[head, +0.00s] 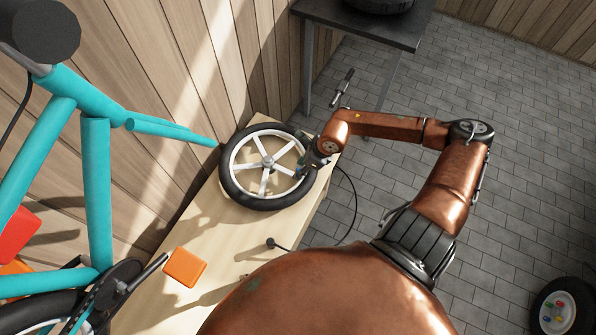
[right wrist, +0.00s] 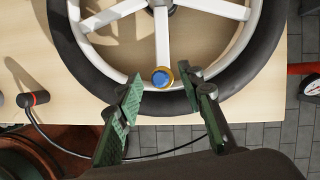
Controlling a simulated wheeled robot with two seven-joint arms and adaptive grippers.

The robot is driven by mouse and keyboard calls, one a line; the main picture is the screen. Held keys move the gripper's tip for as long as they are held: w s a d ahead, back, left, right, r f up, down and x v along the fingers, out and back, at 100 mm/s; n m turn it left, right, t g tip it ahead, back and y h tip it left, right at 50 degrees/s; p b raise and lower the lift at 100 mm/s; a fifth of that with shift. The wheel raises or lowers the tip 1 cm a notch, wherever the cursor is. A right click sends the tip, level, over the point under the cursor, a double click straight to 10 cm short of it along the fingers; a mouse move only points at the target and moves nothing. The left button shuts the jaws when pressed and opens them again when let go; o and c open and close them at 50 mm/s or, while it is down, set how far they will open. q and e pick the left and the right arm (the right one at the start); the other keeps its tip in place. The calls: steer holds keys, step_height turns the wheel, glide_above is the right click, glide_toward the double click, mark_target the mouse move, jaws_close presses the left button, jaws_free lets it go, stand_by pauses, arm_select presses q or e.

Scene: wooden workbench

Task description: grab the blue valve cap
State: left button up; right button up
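The blue valve cap (right wrist: 161,77) shows in the right wrist view as a small blue ring with a yellow-gold middle, at the inner edge of the wheel's rim near a spoke. The wheel (head: 232,165), with a black tyre and white spokes, lies on the wooden bench; it also fills the top of the right wrist view (right wrist: 75,60). My right gripper (right wrist: 162,74) is open, with one green-padded finger on each side of the cap and visible gaps between. In the head view the right gripper (head: 309,160) is over the wheel's right edge; I cannot make out the cap there.
A teal bicycle frame (head: 98,190) stands at the left. An orange block (head: 185,267) is on the bench (head: 225,240). A black hose (head: 354,205) loops off the bench's right edge. Another wheel with coloured caps (head: 562,308) is at lower right. Open paved floor lies right.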

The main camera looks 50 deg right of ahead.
steer(key=c, duration=0.7)
steer(key=shift+r, duration=0.1)
